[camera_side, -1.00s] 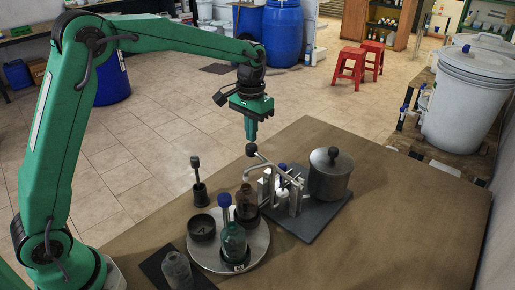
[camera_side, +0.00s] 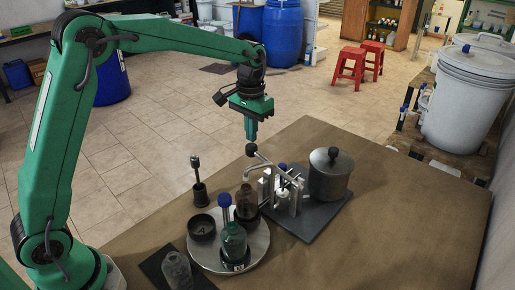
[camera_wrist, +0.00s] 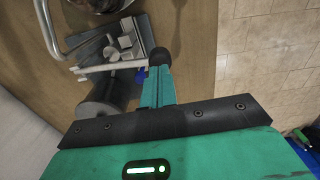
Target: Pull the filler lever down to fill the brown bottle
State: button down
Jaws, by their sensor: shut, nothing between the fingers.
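The filler lever (camera_side: 273,165) is a pale metal arm with a black ball knob (camera_side: 251,149) at its raised end. In the wrist view the black knob (camera_wrist: 159,57) shows right at the tips of my gripper (camera_wrist: 160,72). The brown bottle (camera_side: 246,203) stands upright on the round tray (camera_side: 262,243), below the filler spout (camera_side: 247,175). Its fill level cannot be made out.
A lidded metal pot (camera_side: 330,175) stands on the grey base plate (camera_side: 300,227) right of the filler. A green bottle (camera_side: 234,243) and a dark bowl (camera_side: 201,228) share the tray. A clear bottle (camera_side: 176,268) stands in front. The table's right side is clear.

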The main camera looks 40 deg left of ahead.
jog(key=shift+f, duration=0.2)
jog(key=shift+f, duration=0.9)
jog(key=shift+a+f, duration=0.3)
jog(key=shift+f, duration=0.35)
jog(key=shift+a+f, duration=0.25)
jog(key=shift+f, duration=0.55)
dwell(0.4)
